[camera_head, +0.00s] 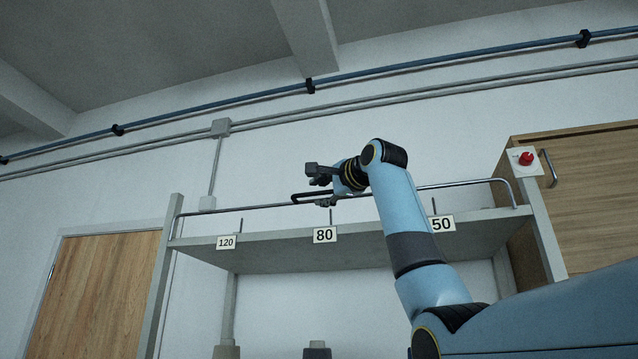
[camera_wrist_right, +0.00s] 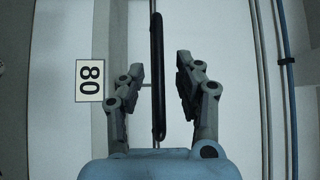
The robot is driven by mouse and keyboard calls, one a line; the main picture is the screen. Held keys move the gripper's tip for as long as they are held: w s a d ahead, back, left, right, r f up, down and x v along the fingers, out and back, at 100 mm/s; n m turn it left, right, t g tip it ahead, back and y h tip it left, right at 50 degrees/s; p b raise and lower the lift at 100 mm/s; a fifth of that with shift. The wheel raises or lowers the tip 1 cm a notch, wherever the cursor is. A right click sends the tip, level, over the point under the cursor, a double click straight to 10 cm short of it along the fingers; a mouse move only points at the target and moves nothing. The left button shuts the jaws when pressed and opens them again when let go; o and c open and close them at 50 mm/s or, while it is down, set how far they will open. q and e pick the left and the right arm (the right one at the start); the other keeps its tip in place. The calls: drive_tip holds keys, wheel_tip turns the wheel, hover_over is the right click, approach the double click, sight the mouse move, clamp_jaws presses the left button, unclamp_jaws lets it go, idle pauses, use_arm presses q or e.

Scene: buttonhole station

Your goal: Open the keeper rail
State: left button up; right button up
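The keeper rail (camera_head: 250,208) is a thin chrome bar along the front of the high shelf, bent down at its ends. A black elongated handle (camera_head: 312,195) sits on it near the 80 label. My right gripper (camera_head: 320,186) is raised at this handle. In the right wrist view the gripper (camera_wrist_right: 160,70) is open, and the black handle (camera_wrist_right: 157,105) runs between its two fingers with a gap visible on each side. My right forearm hides part of the rail. My left gripper is not in view.
A wooden cabinet (camera_head: 590,200) stands at right, a wooden door (camera_head: 95,295) at left. Pipes run along the wall above.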

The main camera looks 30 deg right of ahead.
drive_tip(key=shift+w+d, duration=0.1)
drive_tip(key=shift+w, duration=0.9)
clamp_jaws()
